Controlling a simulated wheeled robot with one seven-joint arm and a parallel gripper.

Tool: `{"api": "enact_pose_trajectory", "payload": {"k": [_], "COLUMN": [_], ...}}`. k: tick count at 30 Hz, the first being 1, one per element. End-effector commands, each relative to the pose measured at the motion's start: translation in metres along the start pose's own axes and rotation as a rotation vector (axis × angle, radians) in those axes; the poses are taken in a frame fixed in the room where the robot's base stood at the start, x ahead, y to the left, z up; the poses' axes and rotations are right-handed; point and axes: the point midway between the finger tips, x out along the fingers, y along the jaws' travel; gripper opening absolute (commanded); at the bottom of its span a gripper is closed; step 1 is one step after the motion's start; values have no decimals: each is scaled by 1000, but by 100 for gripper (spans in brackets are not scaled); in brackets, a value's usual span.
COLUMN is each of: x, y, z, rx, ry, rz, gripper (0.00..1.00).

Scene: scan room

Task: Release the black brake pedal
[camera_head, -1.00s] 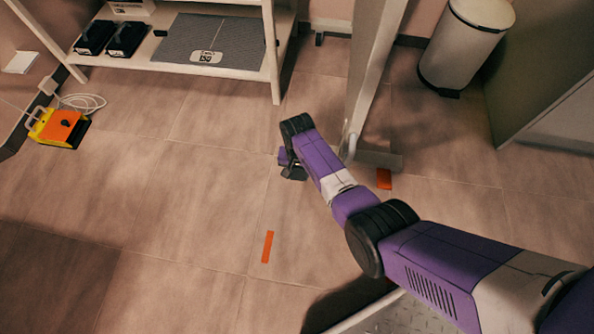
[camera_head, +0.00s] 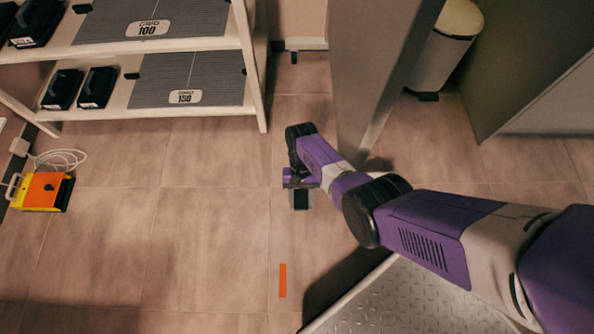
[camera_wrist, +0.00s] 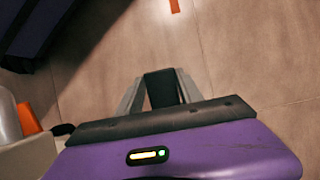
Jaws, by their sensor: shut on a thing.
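The black brake pedal (camera_wrist: 160,88) is a small dark block between the two grey fingers of my gripper (camera_wrist: 158,92) in the wrist view. The fingers are shut on it from both sides. In the head view my gripper (camera_head: 300,193) is low over the floor, beside the foot of a tall grey panel (camera_head: 375,75). My wrist and arm hide part of that foot. A pale rounded part (camera_wrist: 10,118) and an orange piece (camera_wrist: 30,118) show at the left of the wrist view. How the pedal joins the stand is hidden.
A white shelf (camera_head: 262,100) with grey grids and black cases stands at the back left. A yellow-orange box (camera_head: 42,190) with a white cable lies at far left. A bin (camera_head: 440,50) stands behind the panel. Orange tape (camera_head: 283,280) marks open floor in front.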

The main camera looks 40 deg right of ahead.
Motion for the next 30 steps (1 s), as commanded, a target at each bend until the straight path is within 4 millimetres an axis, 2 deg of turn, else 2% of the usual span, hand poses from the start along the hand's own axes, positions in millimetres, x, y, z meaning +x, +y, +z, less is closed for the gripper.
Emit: {"api": "enact_pose_trajectory", "payload": {"k": [16, 17, 19, 20, 30], "x": [-1, -1, -1, -1, -3], "y": [1, 1, 1, 1, 1], "z": [1, 1, 0, 0, 0], "rx": [0, 0, 0, 0, 0], "ry": [-32, -32, -32, -32, -31], "rz": [0, 0, 0, 0, 0], "gripper": [0, 47, 61, 65, 65]}}
